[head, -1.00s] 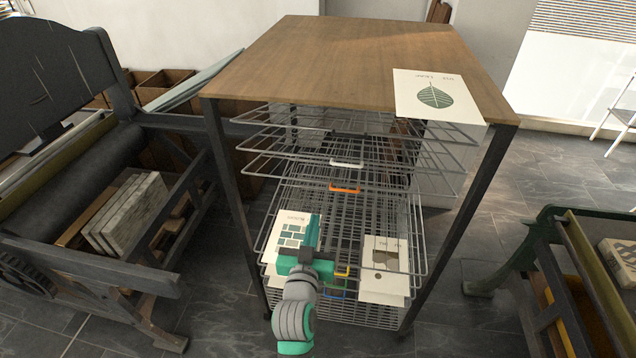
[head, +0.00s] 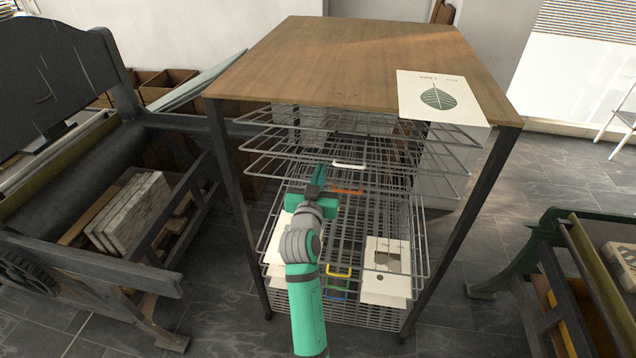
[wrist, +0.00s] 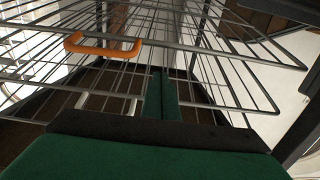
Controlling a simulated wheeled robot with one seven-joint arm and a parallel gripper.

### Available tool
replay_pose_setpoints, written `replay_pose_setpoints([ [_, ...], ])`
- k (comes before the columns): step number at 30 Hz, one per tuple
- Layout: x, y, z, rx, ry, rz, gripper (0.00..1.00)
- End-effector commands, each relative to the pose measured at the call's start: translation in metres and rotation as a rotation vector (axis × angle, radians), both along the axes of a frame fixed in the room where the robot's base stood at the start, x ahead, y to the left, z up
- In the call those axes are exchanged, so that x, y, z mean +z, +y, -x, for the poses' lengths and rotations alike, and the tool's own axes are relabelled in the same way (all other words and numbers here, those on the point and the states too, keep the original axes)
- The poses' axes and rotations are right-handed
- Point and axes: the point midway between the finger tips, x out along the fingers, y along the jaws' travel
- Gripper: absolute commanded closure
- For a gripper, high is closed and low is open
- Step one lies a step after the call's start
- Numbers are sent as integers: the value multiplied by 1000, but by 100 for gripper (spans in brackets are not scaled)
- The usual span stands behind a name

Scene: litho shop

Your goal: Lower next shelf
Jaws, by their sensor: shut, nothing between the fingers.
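A drying rack of wire shelves stands under a wooden top (head: 330,55). Two upper shelves are swung up, one with a white handle (head: 348,165) and one, just below, with an orange handle (head: 350,192). Lower down, a shelf with a yellow handle (head: 338,270) lies among the lowered shelves. My gripper (head: 318,178) is shut and empty, just left of the orange handle. In the wrist view, my fingers (wrist: 161,95) are together beneath wire bars, and the orange handle (wrist: 103,45) is at upper left. I cannot tell whether the fingers touch the wires.
Printed sheets lie on the lowered shelves, one at right (head: 386,265) and one at left, partly hidden by my arm. A leaf print (head: 440,95) lies on the top. Dark posts (head: 468,220) bound the rack. Presses stand at left (head: 110,255) and right (head: 580,270).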

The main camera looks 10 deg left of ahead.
Motion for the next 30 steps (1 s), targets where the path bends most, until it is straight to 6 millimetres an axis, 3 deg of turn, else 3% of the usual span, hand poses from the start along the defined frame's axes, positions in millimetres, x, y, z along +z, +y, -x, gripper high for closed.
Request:
replay_pose_setpoints([
  [3,-3,0,-13,0,2,1,100],
  [12,-33,1,0,2,1,1,100],
  [26,-38,1,2,2,0,0,100],
  [30,-54,-1,5,-5,4,0,100],
])
